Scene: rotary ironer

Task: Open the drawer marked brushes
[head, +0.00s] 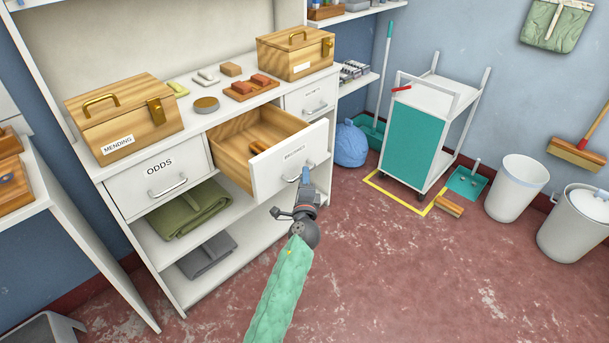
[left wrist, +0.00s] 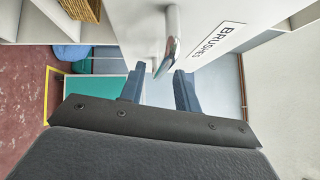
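The drawer's bar handle (left wrist: 170,42) is just ahead of my left fingertips. My left gripper (head: 305,174) is at the drawer front near the handle. In the left wrist view its two blue fingers (left wrist: 158,78) stand apart with a clear gap, the handle's near end at the tips. Whether they touch it I cannot tell. My right gripper is not in view.
The odds drawer (head: 160,178) and another drawer (head: 312,97) are shut. A mending box (head: 125,125) and small items stand on the cabinet top. Folded cloths (head: 190,210) lie on shelves below. A cart (head: 415,140) and bins (head: 517,190) stand right; the red floor (head: 400,270) in front is clear.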

